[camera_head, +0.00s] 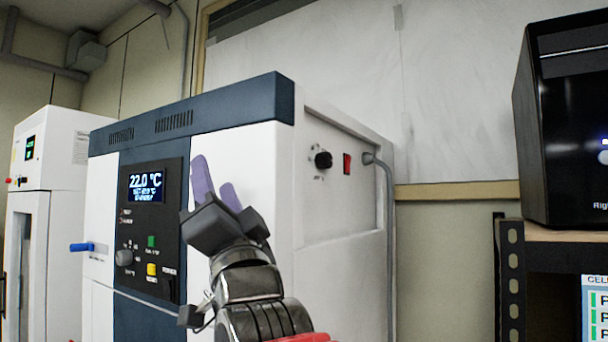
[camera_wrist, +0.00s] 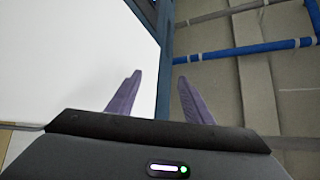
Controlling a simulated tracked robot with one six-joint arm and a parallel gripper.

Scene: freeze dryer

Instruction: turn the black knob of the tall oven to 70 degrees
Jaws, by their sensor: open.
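The tall oven (camera_head: 250,160) is white with a dark blue top band and stands in the middle of the head view. Its black knob (camera_head: 323,160) is on the right side wall, beside a red switch (camera_head: 347,164). The front panel display (camera_head: 146,187) reads 22.0 °C, and a grey knob (camera_head: 124,258) sits below it. My gripper (camera_head: 215,180) is open and empty, with purple fingers pointing up in front of the oven's white front, left of and lower than the black knob. In the wrist view the open fingers (camera_wrist: 155,95) have nothing between them; the black knob is not visible there.
A grey cable (camera_head: 388,220) runs down the oven's right side. A blue handle (camera_head: 82,247) sticks out at the front left. A black machine (camera_head: 570,120) stands on a shelf at right. Another white cabinet (camera_head: 60,150) is at far left. Blue pipes (camera_wrist: 250,50) show in the wrist view.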

